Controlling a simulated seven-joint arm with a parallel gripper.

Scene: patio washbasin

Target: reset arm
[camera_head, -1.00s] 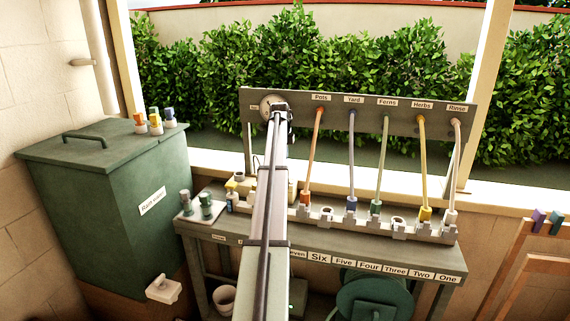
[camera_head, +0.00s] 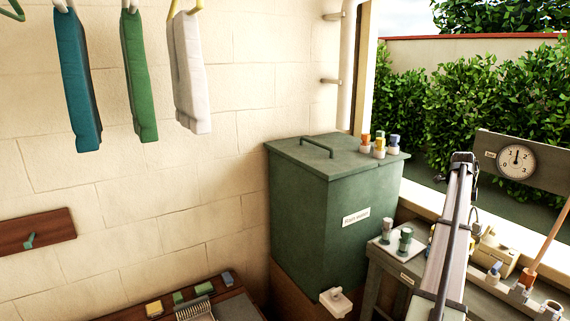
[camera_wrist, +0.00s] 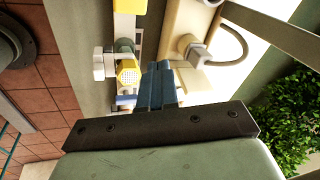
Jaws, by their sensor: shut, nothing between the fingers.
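My arm reaches up the right side of the head view, and its end with my gripper (camera_head: 463,160) stands in front of the hedge, just left of a round dial (camera_head: 516,162) on the back board. In the wrist view, the blue fingers of my gripper (camera_wrist: 158,85) are together, with nothing between them. Beyond them are a yellow-capped fitting (camera_wrist: 128,72) and a cream box (camera_wrist: 188,25) with a grey knob and a hose. I cannot tell whether the fingers touch anything.
A green rain-water bin (camera_head: 325,205) stands left of the bench, with small coloured-top bottles (camera_head: 379,148) on its lid. Coloured cloths (camera_head: 135,75) hang at upper left. The wall between is bare.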

